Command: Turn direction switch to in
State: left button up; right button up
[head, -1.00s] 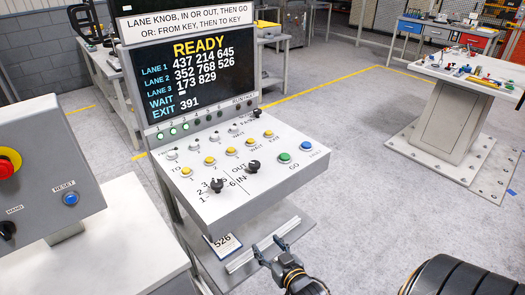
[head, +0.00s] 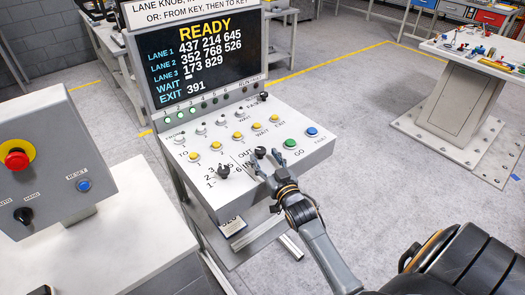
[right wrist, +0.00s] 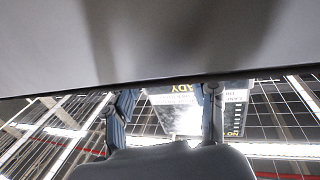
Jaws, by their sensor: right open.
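The direction switch (head: 261,152) is a small black knob beside the OUT and IN labels on the sloped white control panel (head: 210,194). The IN label is partly covered by my right gripper (head: 267,163). That gripper is open, with its fingers spread at the panel's front edge close to the knob; I cannot tell whether they touch it. The right wrist view shows both fingers apart (right wrist: 165,112), with part of the display upside down between them. The lane knob (head: 222,171) is to the left. My left gripper is out of view.
The display (head: 207,68) reads READY with lane numbers. Yellow, green and blue buttons surround the knobs, with the green GO button (head: 291,144) to the right of the gripper. A grey box with a red emergency button (head: 17,159) stands at the left.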

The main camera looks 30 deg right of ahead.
jog(key=shift+w+d, duration=0.2)
jog(key=shift+w, duration=1.05)
jog(key=shift+c, duration=0.4)
jog(key=c, duration=1)
jog(key=shift+c, duration=0.2)
